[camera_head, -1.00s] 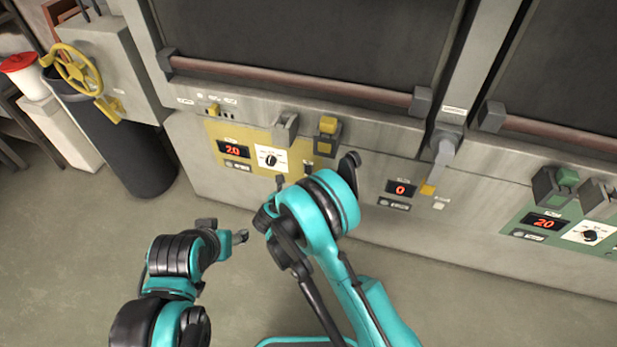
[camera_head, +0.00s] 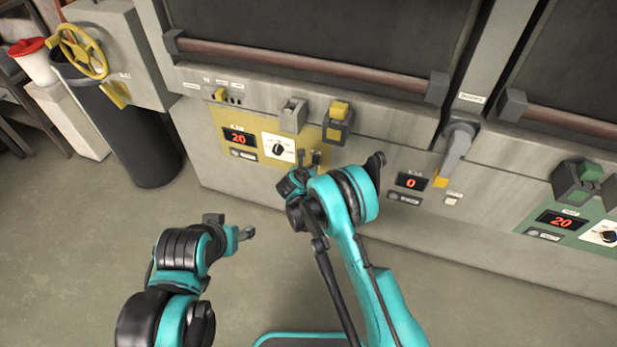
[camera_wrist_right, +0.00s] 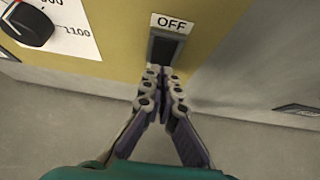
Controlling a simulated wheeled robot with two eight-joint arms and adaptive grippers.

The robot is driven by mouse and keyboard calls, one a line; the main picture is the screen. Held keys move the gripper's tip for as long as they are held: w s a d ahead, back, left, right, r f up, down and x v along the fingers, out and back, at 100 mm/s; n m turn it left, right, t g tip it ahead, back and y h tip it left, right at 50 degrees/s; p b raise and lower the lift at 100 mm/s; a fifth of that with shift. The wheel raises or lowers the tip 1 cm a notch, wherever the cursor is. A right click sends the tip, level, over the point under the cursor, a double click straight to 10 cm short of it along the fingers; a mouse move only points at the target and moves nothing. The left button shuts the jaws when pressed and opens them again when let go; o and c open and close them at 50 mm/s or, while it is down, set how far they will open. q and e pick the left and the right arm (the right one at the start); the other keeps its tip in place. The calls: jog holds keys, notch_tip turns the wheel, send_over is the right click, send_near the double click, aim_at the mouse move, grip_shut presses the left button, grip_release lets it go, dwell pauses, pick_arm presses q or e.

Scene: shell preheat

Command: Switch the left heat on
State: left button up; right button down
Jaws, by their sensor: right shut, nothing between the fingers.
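The left yellow panel (camera_head: 262,128) carries a red display reading 20 (camera_head: 239,138), a black knob (camera_head: 279,148) and a small dark heat switch (camera_head: 316,158). In the right wrist view the switch (camera_wrist_right: 165,48) sits under a label reading OFF (camera_wrist_right: 168,23). My right gripper (camera_wrist_right: 164,74) is shut and empty, its tips at the lower edge of the switch; I cannot tell whether they touch it. In the head view the right gripper (camera_head: 302,158) is just left of the switch. My left gripper (camera_head: 246,233) hangs above the floor, away from the panel; its jaw state is unclear.
A yellow and grey lever block (camera_head: 338,117) and a grey block (camera_head: 293,115) stick out above the panel. A middle display reads 0 (camera_head: 411,181), beside a grey handle (camera_head: 458,145). A green panel (camera_head: 570,232) is at right. A black bin (camera_head: 130,140) stands at left.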

jog(key=shift+w+d, duration=0.1)
jog(key=shift+w, duration=0.3)
jog(key=shift+w+d+f, duration=0.1)
jog(key=shift+w, duration=0.1)
dwell(0.3)
jog(key=shift+r, duration=0.9)
